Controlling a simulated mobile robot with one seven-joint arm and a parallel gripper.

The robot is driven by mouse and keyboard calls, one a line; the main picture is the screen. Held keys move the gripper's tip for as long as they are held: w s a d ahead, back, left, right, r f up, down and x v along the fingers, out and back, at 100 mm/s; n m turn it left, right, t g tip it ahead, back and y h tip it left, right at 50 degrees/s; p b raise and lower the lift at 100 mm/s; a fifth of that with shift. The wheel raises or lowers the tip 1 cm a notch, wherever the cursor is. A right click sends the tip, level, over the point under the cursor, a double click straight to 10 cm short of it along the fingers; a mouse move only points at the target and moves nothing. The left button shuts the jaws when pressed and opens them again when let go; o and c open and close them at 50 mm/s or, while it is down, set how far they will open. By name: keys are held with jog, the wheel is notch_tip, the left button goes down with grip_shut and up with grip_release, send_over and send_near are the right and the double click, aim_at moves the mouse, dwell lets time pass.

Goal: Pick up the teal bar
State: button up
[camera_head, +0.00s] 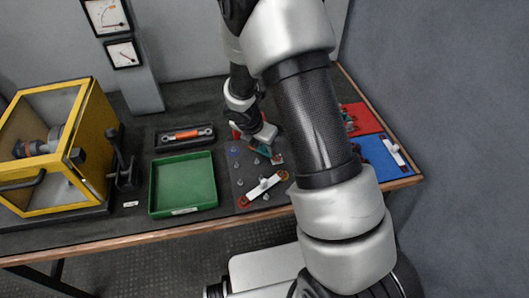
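A white bar (264,186) with reddish-brown ends lies slantwise across the front of the same board, among several small posts.
A green tray (152,190) sits left of the board, with an orange-handled tool (187,135) behind it. A yellow-framed case (88,92) stands far left. Right of my arm are a red mat (367,118) and a blue mat (375,151) with a white bar (394,151).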

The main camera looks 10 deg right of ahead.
aim_at(263, 153)
grip_shut()
jog(key=shift+r, duration=0.1)
notch_tip(263, 153, up, 10)
jog(key=p, duration=0.3)
jog(key=shift+p, duration=0.3)
